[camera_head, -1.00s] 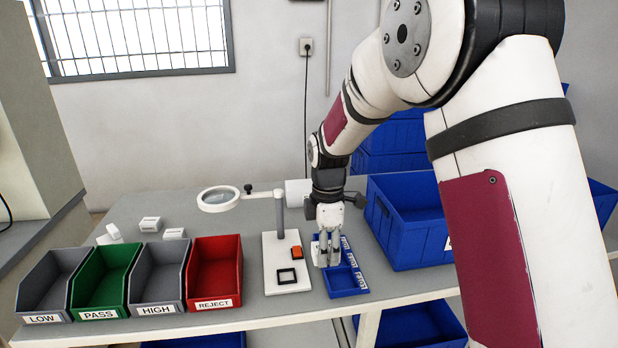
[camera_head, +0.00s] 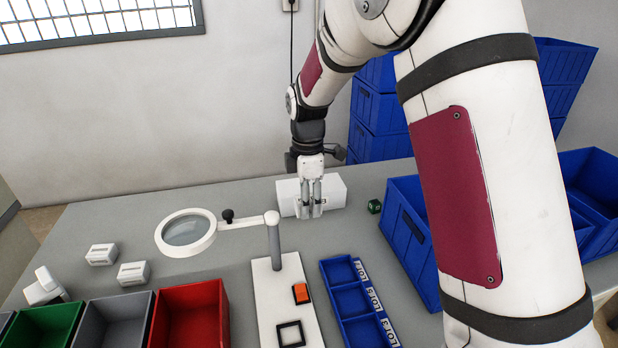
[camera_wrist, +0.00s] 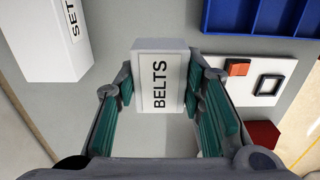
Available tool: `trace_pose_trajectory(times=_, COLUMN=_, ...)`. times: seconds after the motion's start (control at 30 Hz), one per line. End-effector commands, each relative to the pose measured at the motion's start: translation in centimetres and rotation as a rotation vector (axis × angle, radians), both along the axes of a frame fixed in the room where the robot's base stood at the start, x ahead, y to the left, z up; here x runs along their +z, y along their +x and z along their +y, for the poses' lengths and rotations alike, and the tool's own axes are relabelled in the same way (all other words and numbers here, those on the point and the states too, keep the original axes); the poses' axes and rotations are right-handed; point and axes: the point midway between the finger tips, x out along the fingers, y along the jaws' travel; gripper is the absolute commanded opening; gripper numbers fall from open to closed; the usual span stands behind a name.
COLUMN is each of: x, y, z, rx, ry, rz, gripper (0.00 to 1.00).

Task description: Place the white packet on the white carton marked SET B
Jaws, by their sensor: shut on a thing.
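In the wrist view, the white packet (camera_wrist: 162,80), marked BELTS, is between the two teal-padded fingers of my gripper (camera_wrist: 160,95). The fingers are shut on its sides. In the head view, my gripper (camera_head: 312,210) points down in front of the white carton (camera_head: 335,192) at the back of the table, and the packet is hard to make out against it. The carton also shows at the upper left of the wrist view (camera_wrist: 45,45), with SET readable and the rest of its label cut off. There, packet and carton appear apart.
A magnifier (camera_head: 186,233) on a white base (camera_head: 268,300) stands in front, left of a blue compartment tray (camera_head: 350,300). A large blue bin (camera_head: 410,235) and a green cube (camera_head: 375,206) are right. Small white boxes (camera_head: 132,273) lie left, behind the red bin (camera_head: 190,315).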

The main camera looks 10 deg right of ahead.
Motion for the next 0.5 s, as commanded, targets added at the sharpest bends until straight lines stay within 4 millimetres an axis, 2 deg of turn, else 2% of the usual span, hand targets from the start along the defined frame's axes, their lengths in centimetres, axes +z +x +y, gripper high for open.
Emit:
trace_pose_trajectory(times=0.2, x=-0.7, y=4.8, z=-1.8, rx=-0.002, ry=-0.002, rz=-0.002, gripper=0.05)
trace_pose_trajectory(times=0.5, x=-1.2, y=10.9, z=-3.8, rx=-0.002, ry=-0.001, rz=-0.003, gripper=0.05)
